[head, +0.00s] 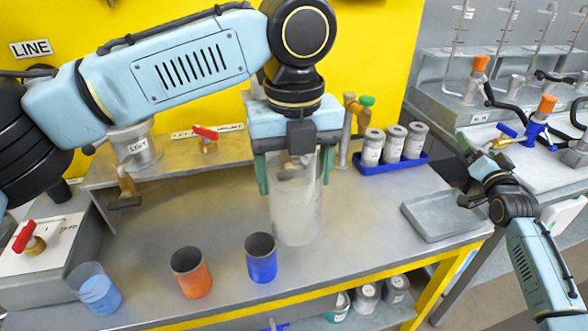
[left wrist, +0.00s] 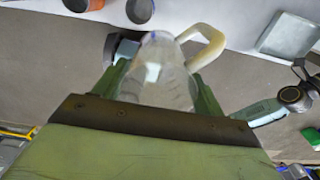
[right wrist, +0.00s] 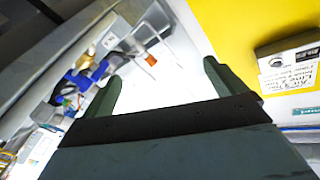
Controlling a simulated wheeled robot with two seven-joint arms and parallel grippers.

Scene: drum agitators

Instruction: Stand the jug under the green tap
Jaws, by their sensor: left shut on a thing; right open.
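The clear jug (head: 297,212) is upright near the middle of the bench, between the two fingers of my left gripper (head: 294,172). My left gripper is shut on it from above; I cannot tell whether its base touches the bench. In the left wrist view the jug (left wrist: 160,78) shows between the fingers (left wrist: 160,88), with its pale handle (left wrist: 207,45) to the upper right. The tap with the green handle (head: 366,101) stands to the right of and behind the jug. My right gripper (head: 479,148) is open and empty at the right; its spread fingers show in the right wrist view (right wrist: 160,85).
An orange cup (head: 191,273) and a blue cup (head: 261,259) stand in front of the jug. A clear cup with blue liquid (head: 96,290) is front left. A grey tray (head: 447,216) lies further right.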

